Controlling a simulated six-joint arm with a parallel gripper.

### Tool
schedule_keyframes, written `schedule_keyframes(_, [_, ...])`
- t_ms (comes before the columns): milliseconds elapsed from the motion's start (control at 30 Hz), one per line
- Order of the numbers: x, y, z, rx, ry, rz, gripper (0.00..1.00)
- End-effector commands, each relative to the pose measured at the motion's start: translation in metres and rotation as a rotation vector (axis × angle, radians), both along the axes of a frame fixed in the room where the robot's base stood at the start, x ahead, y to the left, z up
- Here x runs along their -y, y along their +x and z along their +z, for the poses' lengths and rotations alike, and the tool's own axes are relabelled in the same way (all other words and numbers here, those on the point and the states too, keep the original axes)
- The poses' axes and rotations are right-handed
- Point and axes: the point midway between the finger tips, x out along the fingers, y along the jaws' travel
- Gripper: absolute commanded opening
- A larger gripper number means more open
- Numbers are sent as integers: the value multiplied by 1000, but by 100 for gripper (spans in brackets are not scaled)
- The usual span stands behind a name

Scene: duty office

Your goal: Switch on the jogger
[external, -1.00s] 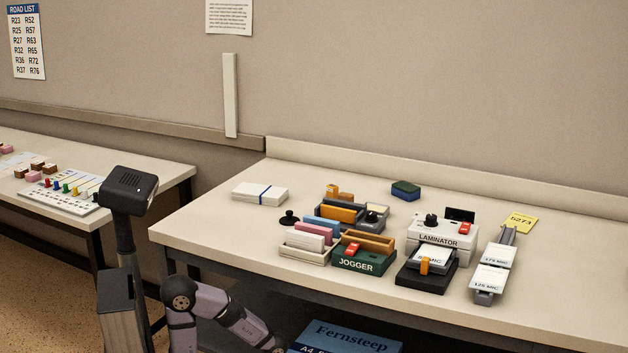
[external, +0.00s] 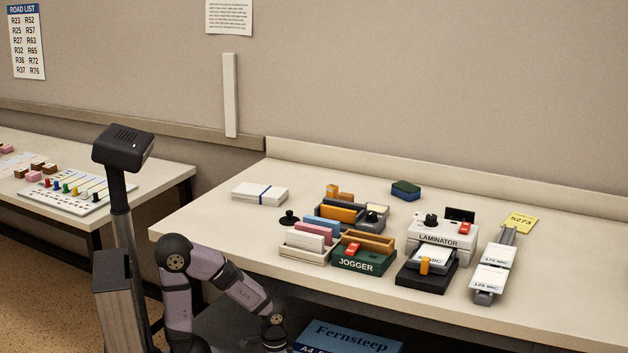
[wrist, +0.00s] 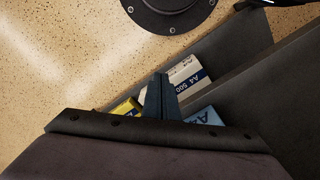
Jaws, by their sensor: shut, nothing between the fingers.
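The jogger (external: 378,264) is a dark green box with a white JOGGER label, near the front edge of the right desk. A red rocker switch (external: 353,249) sits on its front left, beside a brown open tray (external: 375,241). Whether the switch is on or off cannot be told. My gripper (wrist: 161,78) shows in the wrist view with its dark fingers together and empty, above paper packs on a low shelf. In the external view only my arm shows, at the desk's front edge, left of and below the jogger; the fingers are not clear there. The jogger is not in the wrist view.
The laminator (external: 441,238) with its own red switch stands right of the jogger. A file rack (external: 305,248) stands close on its left. A blue paper pack (external: 345,338) lies under the desk. The desk's front left is clear.

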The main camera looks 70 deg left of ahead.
Motion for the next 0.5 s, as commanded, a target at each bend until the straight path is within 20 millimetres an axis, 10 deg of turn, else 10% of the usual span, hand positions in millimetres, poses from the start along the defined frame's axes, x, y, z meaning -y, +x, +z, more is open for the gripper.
schedule_keyframes(500, [93,137,79,300,-128,126,0])
